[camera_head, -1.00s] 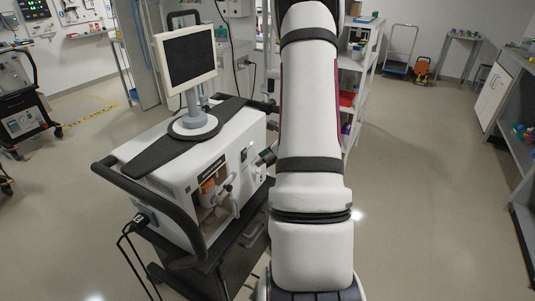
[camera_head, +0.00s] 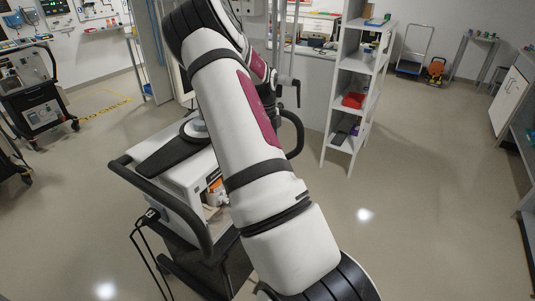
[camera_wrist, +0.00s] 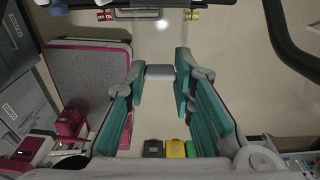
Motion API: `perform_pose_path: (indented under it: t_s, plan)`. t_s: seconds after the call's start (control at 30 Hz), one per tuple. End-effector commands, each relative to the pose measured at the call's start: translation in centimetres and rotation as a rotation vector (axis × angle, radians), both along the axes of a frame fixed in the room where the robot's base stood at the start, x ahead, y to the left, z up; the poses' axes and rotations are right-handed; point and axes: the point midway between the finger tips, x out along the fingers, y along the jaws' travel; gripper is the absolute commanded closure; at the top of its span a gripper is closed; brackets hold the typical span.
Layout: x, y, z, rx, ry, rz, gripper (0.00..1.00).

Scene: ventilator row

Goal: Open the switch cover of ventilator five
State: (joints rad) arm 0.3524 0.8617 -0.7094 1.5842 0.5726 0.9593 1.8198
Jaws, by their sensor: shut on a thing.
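The white ventilator (camera_head: 175,185) with its dark curved handle (camera_head: 190,205) stands left of centre in the head view. My arm crosses in front and hides most of its monitor and front. In the wrist view, the teal fingers of my gripper (camera_wrist: 160,82) stand either side of a small grey block (camera_wrist: 160,72), with their tips at its two sides. I cannot tell whether this block is the switch cover. A small red and white ON/OFF label (camera_wrist: 105,17) shows at the top, beyond the fingertips.
A white shelf rack (camera_head: 355,95) with a red bin stands behind, right of my arm. Another dark-based machine (camera_head: 40,95) is at the far left. The floor to the right is mostly clear. Black and yellow items (camera_wrist: 175,148) lie low in the wrist view.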

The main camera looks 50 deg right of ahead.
Motion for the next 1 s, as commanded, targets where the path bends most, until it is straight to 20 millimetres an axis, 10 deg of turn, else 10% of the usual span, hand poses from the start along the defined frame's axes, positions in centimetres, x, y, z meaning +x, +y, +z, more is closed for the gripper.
perform_pose_path:
  t_s: [0.7, 0.73, 0.8, 1.0]
  plan:
    - [0.23, 0.09, 0.17, -0.003, 0.073, 0.001, 1.0]
    - [0.22, 0.1, 0.17, -0.003, 0.073, 0.001, 0.7]
    - [0.23, 0.1, 0.18, -0.003, 0.072, 0.001, 0.57]
    - [0.25, 0.08, 0.25, -0.003, 0.071, 0.001, 0.57]
